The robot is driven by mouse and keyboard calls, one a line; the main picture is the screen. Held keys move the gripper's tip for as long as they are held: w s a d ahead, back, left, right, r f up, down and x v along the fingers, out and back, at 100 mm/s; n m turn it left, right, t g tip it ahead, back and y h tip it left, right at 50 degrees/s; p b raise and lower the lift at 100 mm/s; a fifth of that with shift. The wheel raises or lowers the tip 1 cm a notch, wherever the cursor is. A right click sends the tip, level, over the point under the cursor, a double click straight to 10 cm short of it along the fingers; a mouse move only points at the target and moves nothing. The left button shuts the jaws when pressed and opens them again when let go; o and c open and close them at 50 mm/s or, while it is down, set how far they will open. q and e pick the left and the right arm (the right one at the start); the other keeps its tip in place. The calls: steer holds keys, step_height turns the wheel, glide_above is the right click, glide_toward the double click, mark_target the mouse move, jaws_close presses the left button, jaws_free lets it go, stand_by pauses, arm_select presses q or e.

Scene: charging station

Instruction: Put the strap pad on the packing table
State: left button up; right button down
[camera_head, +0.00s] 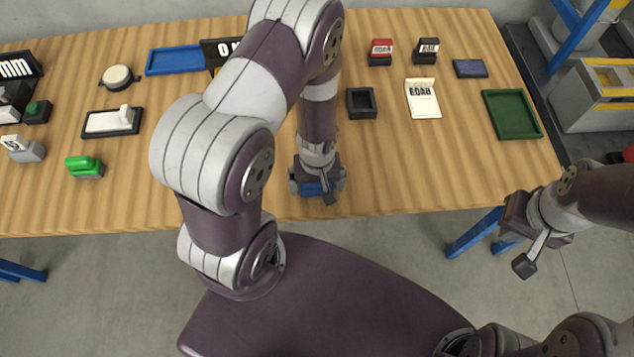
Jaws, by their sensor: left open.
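The packing table (400,175) is a long wooden top across the upper picture. My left gripper (318,190) is open and points down over the table's front part. A blue piece (312,188) shows right at its fingers, mostly hidden by the gripper; I cannot tell for sure whether it is the strap pad, or whether it touches the table. My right gripper (524,262) hangs in front of the table's front right corner, off the top, and its jaws are not clear.
A black square tray (361,103), a white card (423,99), a green tray (511,114), a dark blue pad (469,68) and red (380,52) and black (427,51) stamps lie at right. A green stapler-like item (84,167) and a white-topped block (112,122) lie at left.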

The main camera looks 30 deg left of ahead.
arm_select(q)
step_height(320, 180, up, 20)
steer(key=s+m+t, duration=0.1)
steer(key=m, duration=0.5)
steer(key=shift+s+d, duration=0.25)
steer(key=shift+d, duration=0.1)
